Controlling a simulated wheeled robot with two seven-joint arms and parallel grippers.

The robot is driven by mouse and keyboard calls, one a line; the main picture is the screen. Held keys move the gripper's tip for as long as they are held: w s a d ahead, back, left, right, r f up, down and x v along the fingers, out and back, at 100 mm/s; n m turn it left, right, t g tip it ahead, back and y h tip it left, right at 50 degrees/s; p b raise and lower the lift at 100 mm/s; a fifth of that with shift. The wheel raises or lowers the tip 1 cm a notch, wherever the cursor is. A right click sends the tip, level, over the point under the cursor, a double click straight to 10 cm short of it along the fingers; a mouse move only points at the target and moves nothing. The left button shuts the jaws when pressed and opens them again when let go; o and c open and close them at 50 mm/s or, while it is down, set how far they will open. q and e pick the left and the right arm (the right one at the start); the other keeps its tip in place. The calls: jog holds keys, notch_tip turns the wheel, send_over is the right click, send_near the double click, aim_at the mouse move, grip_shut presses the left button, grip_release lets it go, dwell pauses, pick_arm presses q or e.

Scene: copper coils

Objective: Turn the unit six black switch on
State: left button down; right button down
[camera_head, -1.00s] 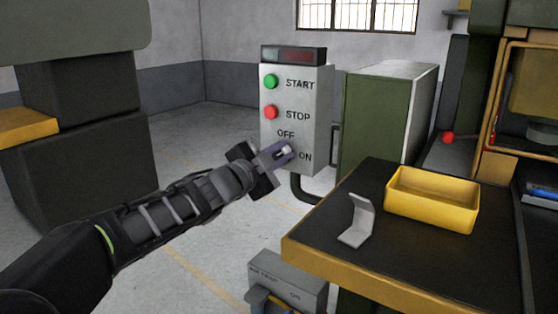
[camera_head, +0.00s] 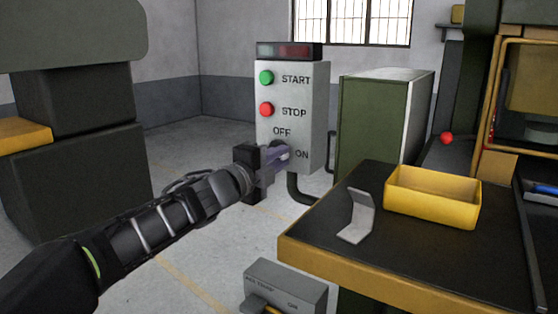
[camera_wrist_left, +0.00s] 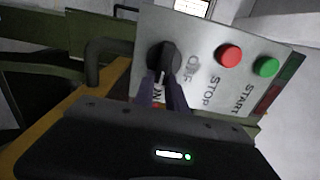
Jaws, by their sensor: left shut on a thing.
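The grey control panel (camera_head: 313,119) stands upright beyond the table, with a green START button (camera_head: 266,77), a red STOP button (camera_head: 266,109) and the words OFF and ON below. The black rotary switch (camera_wrist_left: 164,58) shows in the left wrist view, on the panel's face beside the OFF and ON words. My left gripper (camera_head: 283,153) is at the lower part of the panel and hides the switch in the head view. In the wrist view its fingers are shut on the switch's knob. My right gripper is not in view.
A black table with a yellow edge (camera_head: 325,254) holds a yellow bin (camera_head: 432,197) and a bent metal bracket (camera_head: 358,216). A grey box (camera_head: 285,286) sits low below the table's left corner. A green cabinet (camera_head: 376,122) stands right of the panel.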

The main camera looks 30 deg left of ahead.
pick_arm(q)
jog(key=shift+f, duration=0.1)
jog(key=c, duration=1.4)
grip_release()
jog(key=shift+o, duration=0.2)
jog(key=s+p, duration=0.1)
jog(key=s, duration=0.7)
jog(key=shift+p, duration=0.4)
jog(key=shift+d, duration=0.1)
